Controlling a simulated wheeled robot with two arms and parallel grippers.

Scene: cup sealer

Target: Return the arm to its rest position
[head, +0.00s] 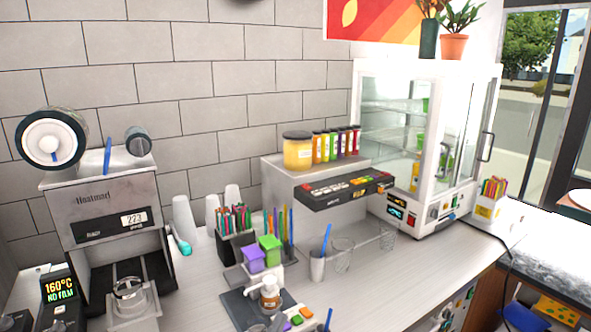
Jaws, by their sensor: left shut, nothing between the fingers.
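A dark part at the bottom left corner looks like my left gripper (16,321); it is cut off by the picture's edge. It is shut with nothing seen in it, low beside the sealer's display (59,290), which reads 160°C and NO FILM. The cup sealer (115,212) stands at the left, its front panel showing 223. A metal ring holder (129,289) sits at its base, with no cup seen in it. My right gripper is not in view.
White cup stacks (184,219) stand right of the sealer. A black straw holder (235,246), purple box (252,258), green box (270,248) and pump bottle (270,293) crowd the counter's middle. Bare counter (375,275) lies in front.

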